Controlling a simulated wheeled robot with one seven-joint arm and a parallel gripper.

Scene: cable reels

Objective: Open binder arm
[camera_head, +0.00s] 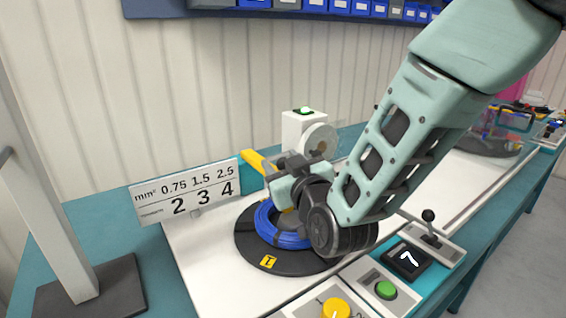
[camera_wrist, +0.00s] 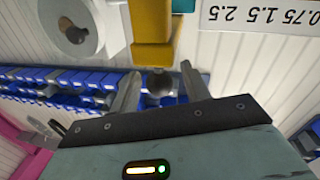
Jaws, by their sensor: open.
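The yellow binder arm (camera_head: 255,163) stands up at a slant behind the blue cable coil (camera_head: 268,222) in the head view. In the wrist view, which is upside down, the yellow arm (camera_wrist: 152,22) is at the top, with a dark round knob (camera_wrist: 160,82) at its end. My gripper (camera_wrist: 159,68) is open, with one finger on each side of the knob. I cannot tell whether either finger touches it. In the head view my wrist hides the fingertips and part of the coil.
The coil lies on a black turntable (camera_head: 247,258). A white spool unit (camera_head: 298,128) with a green light stands behind. A size sign (camera_head: 188,192) is at left. Green button (camera_head: 386,290), yellow knob (camera_head: 336,308), display (camera_head: 408,258) and joystick (camera_head: 429,222) are at the front.

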